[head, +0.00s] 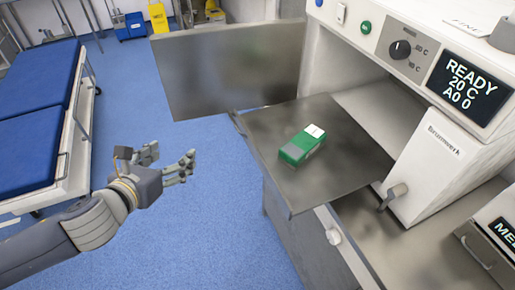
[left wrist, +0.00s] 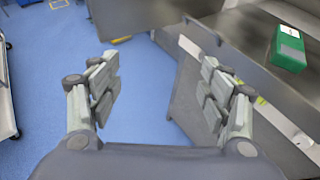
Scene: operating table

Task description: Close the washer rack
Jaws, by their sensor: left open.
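The washer (head: 440,140) is a white machine with an open chamber, and its display reads READY 20 C A0 0. Its rack (head: 345,155), a flat metal shelf, is pulled out of the opening towards the left. A green box (head: 303,146) with a pale label lies on the rack and also shows in the left wrist view (left wrist: 287,50). My left gripper (head: 174,158) is open and empty, over the floor to the left of the rack and apart from it. In the left wrist view its fingers (left wrist: 160,95) are spread wide. My right gripper is not in view.
A grey metal door panel (head: 225,70) stands open behind the rack, extending left. A blue-topped bed (head: 35,140) stands at the left. A small handle (head: 394,194) sits at the washer's lower front.

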